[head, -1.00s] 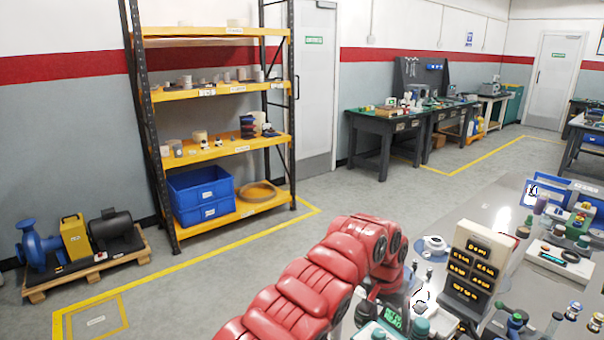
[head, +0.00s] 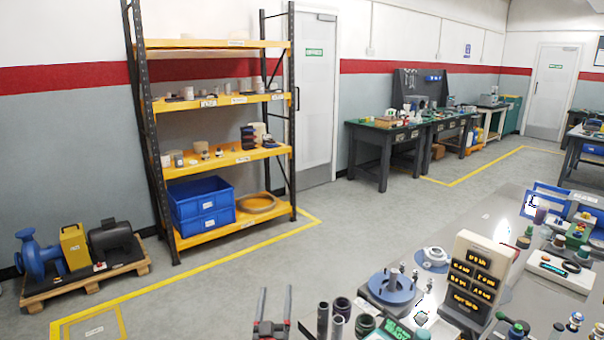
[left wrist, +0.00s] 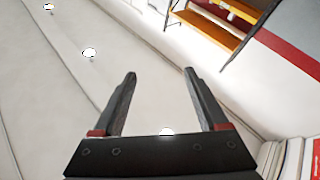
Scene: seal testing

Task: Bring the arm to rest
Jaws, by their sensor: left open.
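My left gripper (head: 273,310) shows at the bottom of the head view, its two dark fingers pointing up and apart. It is just left of the test bench and touches nothing that I can see. In the left wrist view the same gripper (left wrist: 160,85) is open and empty, with ceiling and wall behind its fingers. The red arm links do not show in the head view now. My right gripper is in neither view.
The grey bench (head: 505,230) at right carries a display panel (head: 472,275), a blue round fixture (head: 392,287) and several small parts. A yellow shelf rack (head: 215,153) stands at the back. A pump on a pallet (head: 85,280) is at left. The floor between is clear.

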